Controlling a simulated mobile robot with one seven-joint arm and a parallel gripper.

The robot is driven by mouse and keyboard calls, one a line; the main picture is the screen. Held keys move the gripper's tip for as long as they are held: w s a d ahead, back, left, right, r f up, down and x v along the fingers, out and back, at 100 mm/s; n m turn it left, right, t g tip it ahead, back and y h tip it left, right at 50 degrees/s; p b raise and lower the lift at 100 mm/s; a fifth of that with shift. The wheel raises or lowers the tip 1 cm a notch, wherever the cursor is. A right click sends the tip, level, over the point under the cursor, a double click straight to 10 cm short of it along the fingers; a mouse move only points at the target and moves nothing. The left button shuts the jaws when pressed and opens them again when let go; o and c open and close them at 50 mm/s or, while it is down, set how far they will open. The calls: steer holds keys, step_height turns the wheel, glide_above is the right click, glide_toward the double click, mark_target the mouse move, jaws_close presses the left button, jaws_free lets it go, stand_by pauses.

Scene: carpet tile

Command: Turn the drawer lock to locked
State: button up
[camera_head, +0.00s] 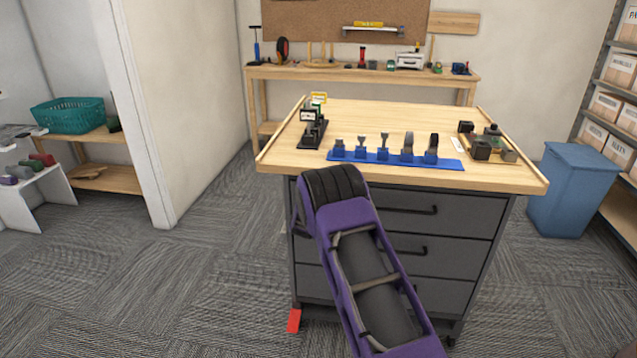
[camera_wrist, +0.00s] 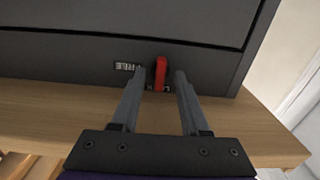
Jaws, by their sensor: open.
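The drawer lock is a small red lever (camera_wrist: 160,73) on the dark grey cabinet front in the wrist view. It stands upright in the picture. A white label (camera_wrist: 127,67) that seems to read "FREE" is to its left, and another label, mostly hidden, lies at the lever's lower end. My gripper (camera_wrist: 159,80) is open, with one finger on each side of the lever. I cannot tell whether either finger touches it. In the head view the drawer cabinet (camera_head: 450,262) stands under the workbench top, and my purple arm hides the lock.
The wooden bench top (camera_head: 375,115) carries a blue rack (camera_head: 398,162) of several tools, a black stand (camera_head: 313,135) and a small tray of parts (camera_head: 487,148). A blue bin (camera_head: 570,195) stands to the right. Carpet at left is clear.

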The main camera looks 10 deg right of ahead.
steer(key=p+v, duration=0.1)
steer(key=v, duration=1.6)
steer(key=shift+s, duration=0.2)
